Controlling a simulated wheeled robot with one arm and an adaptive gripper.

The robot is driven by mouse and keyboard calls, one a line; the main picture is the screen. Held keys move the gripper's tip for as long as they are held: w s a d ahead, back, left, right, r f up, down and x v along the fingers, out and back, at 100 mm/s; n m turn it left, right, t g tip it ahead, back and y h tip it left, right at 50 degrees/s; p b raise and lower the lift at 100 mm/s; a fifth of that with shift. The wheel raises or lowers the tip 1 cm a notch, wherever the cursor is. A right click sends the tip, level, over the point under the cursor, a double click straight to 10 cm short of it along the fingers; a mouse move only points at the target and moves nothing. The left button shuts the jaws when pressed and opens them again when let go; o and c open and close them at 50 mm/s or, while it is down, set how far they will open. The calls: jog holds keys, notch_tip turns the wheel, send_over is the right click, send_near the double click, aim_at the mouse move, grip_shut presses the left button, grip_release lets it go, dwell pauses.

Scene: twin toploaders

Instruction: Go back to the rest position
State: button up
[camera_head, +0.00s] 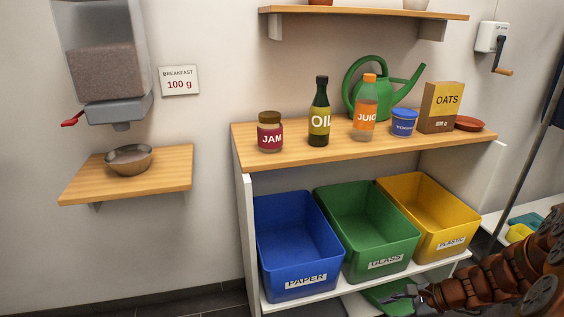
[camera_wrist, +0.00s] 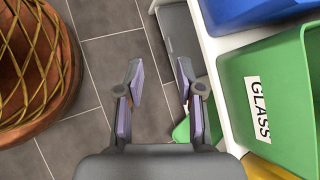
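My gripper (camera_head: 406,294) is at the lower right in the head view, low in front of the shelf unit near the green bin. In the wrist view, my gripper (camera_wrist: 160,82) has its two fingers spread apart, with only grey floor between them. It is open and holds nothing. The green GLASS bin (camera_wrist: 282,120) is just right of the fingers in the wrist view. My arm comes in from the right edge of the head view.
The blue PAPER bin (camera_head: 298,281), green GLASS bin (camera_head: 381,263) and yellow PLASTIC bin (camera_head: 452,243) stand empty on the lower shelf. The wooden top (camera_head: 290,160) holds a jam jar, bottles, a watering can and an oats box. A bowl (camera_head: 129,160) sits under the dispenser.

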jog(key=s+a+r+n+g+h+p, duration=0.1)
jog(key=s+a+r+n+p, duration=0.25)
jog(key=r, duration=0.45)
jog(key=s+a+r+n+g+p, duration=0.25)
jog(key=a+r+p, duration=0.25)
jog(key=r, duration=0.3)
jog(key=s+a+r+n+g+h+p, duration=0.1)
jog(key=s+a+r+n+p, duration=0.25)
jog(key=r, duration=0.55)
jog(key=s+r+n+h+p, duration=0.6)
jog(key=s+r+p, duration=0.9)
jog(key=r, duration=0.5)
jog(key=shift+s+d+r+n+g, duration=0.35)
jog(key=shift+s+d+n+g, duration=0.1)
jog(key=shift+s+n, duration=0.35)
